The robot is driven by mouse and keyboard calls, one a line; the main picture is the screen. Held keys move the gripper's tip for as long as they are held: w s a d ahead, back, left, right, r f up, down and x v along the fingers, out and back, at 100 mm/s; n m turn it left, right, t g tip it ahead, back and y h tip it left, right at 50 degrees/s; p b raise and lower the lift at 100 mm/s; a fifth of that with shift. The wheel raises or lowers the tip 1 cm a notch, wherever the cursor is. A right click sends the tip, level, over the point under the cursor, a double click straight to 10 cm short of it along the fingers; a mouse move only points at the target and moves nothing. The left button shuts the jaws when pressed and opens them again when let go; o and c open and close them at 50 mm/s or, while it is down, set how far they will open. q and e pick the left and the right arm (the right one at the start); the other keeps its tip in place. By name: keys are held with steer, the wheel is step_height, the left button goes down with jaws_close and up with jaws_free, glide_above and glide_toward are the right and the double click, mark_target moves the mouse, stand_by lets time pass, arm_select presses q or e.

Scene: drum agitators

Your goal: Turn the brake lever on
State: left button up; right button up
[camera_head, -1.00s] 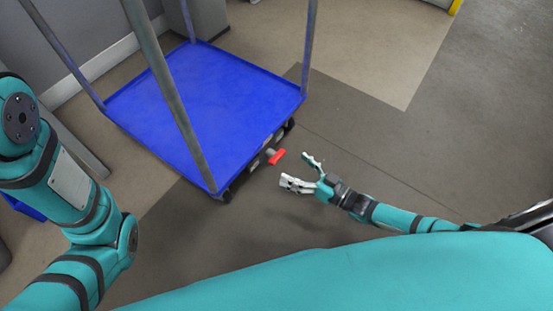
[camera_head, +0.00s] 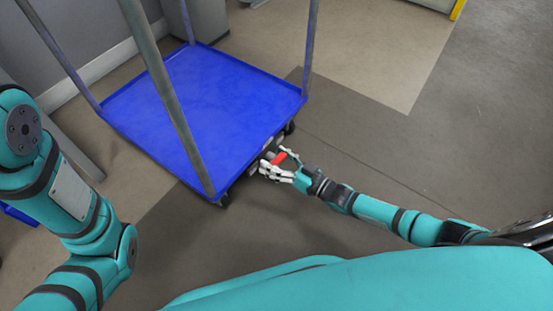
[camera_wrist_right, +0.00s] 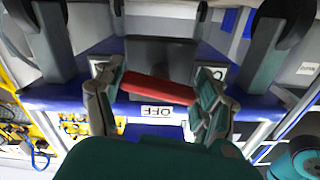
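The red brake lever (camera_head: 281,158) sticks out low at the near right edge of the blue cart (camera_head: 200,100). My right gripper (camera_head: 278,164) is at the lever, with its fingers open to either side of it. In the right wrist view the red lever (camera_wrist_right: 158,88) lies between the two fingers of the right gripper (camera_wrist_right: 158,95), slightly tilted. A label reading "OFF" (camera_wrist_right: 156,110) shows beside the lever. My left arm is at the left; its gripper is out of view.
Grey posts (camera_head: 165,85) rise from the cart's corners. Dark caster wheels (camera_wrist_right: 268,40) flank the lever in the wrist view. The floor (camera_head: 420,150) right of the cart is clear. A wall stands at the upper left.

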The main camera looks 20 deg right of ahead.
steer(key=c, duration=0.6)
steer(key=shift+r+n+p, duration=0.1)
steer(key=shift+n+p, duration=0.3)
steer(key=shift+n, duration=1)
steer(key=o, duration=1.2)
steer(key=shift+c, duration=0.2)
steer(key=shift+d, duration=0.1)
